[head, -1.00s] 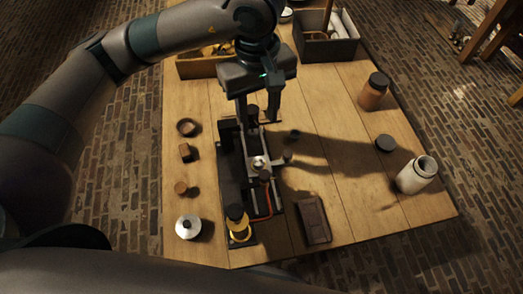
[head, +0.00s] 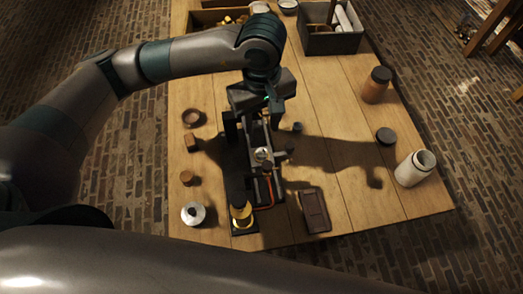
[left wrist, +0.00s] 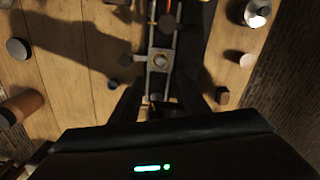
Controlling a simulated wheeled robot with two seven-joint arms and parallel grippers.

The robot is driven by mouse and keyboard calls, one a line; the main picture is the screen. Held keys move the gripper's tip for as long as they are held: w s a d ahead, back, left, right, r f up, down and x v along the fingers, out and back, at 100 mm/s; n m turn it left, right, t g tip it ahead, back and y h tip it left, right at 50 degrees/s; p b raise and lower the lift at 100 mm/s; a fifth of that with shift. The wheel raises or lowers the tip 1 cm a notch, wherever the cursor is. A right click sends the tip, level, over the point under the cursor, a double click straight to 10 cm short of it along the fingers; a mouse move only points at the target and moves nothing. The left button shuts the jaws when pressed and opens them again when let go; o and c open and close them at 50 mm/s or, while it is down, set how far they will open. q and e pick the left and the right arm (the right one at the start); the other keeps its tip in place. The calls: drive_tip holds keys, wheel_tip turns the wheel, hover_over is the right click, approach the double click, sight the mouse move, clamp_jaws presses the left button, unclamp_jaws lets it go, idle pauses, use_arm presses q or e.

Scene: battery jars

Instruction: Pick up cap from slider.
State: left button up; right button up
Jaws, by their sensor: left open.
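The slider (head: 263,183), a dark rail device with a metal carriage, stands mid-table; its rails also show in the left wrist view (left wrist: 161,82). A round silvery piece (head: 263,154) sits on the carriage and also shows in the left wrist view (left wrist: 160,60). I cannot tell whether it is the cap. My left gripper (head: 252,138) is open over the far part of the slider. In the left wrist view its dark fingers (left wrist: 157,105) stand either side of the rails, with nothing clearly held. The gripper hides the slider's far end in the head view. My right gripper is not in view.
A dark lid (head: 386,136), white jar (head: 415,169) and amber jar (head: 376,85) stand at right. A dark flat block (head: 314,210) lies near the front. A grey bin (head: 331,42) stands behind.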

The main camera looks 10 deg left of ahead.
use_arm(q)
drive_tip(key=p, duration=0.1)
hover_over(261, 155)
wheel_tip(261, 155, down, 4)
drive_tip(key=shift+d+f, duration=0.1)
drive_tip(key=shift+f, duration=0.65)
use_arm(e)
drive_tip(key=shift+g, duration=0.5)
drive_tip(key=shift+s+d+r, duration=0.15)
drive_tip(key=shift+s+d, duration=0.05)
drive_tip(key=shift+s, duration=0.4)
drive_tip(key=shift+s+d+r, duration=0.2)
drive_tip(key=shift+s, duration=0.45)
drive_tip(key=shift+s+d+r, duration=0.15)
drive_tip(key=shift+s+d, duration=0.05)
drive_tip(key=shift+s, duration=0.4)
use_arm(q)
drive_tip(key=shift+f+p, duration=0.75)
drive_tip(key=shift+p, duration=0.3)
wheel_tip(261, 155, down, 3)
drive_tip(key=shift+p, duration=0.6)
drive_tip(key=shift+f, duration=0.35)
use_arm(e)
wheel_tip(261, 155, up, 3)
use_arm(q)
drive_tip(key=shift+c, duration=0.4)
clamp_jaws()
